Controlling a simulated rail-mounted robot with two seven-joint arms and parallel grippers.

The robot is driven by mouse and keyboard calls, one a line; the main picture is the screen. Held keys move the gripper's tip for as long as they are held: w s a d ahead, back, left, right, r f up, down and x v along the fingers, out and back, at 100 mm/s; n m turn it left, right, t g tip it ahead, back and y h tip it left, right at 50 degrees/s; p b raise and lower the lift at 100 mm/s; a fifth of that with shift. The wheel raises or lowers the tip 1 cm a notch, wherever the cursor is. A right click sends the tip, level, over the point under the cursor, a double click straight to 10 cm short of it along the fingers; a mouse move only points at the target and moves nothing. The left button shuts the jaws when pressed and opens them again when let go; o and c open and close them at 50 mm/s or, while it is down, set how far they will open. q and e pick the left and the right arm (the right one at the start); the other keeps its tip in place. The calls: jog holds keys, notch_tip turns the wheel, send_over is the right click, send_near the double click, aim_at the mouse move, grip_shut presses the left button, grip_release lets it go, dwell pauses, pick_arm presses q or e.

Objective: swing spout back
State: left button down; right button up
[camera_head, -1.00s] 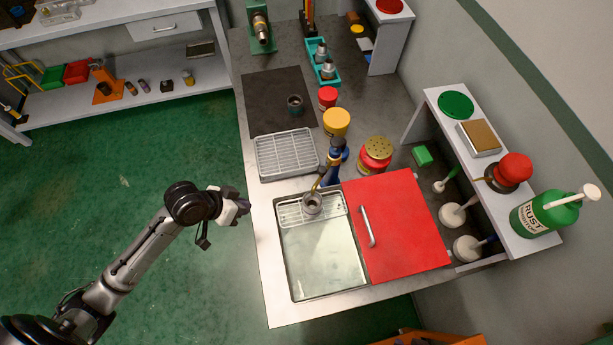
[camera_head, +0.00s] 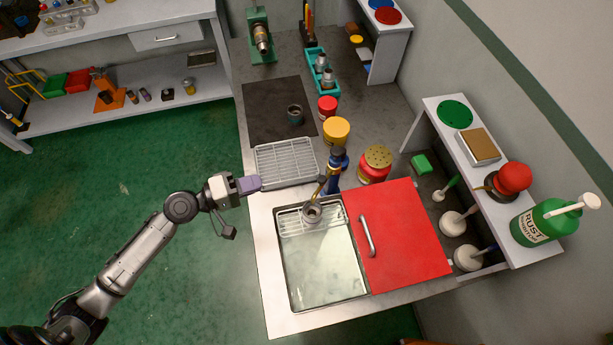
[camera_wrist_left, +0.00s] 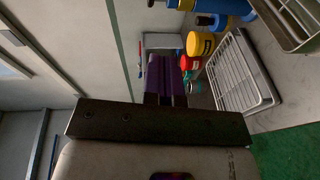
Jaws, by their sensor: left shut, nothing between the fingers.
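The spout (camera_head: 322,187) is a thin brass-coloured tube on a dark blue upright body (camera_head: 337,165) behind the sink. It points toward the front left, over a metal ring-shaped fitting (camera_head: 312,212) on the wire rack at the sink's back. The sink basin (camera_head: 325,260) lies in front. My left gripper (camera_head: 256,184), with purple fingers, is at the bench's left edge, left of the spout and apart from it. In the left wrist view its purple fingers (camera_wrist_left: 165,78) are together and empty. My right gripper is not in view.
A wire drying tray (camera_head: 286,162) lies just beyond my left gripper. A red lid with a handle (camera_head: 396,236) covers the right of the sink.

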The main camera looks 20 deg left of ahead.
pick_arm(q)
jog(key=s+d+p+x, duration=0.2)
jog(key=p+x, duration=0.2)
jog(key=x, duration=0.9)
jog(key=shift+f, duration=0.15)
dwell(0.3)
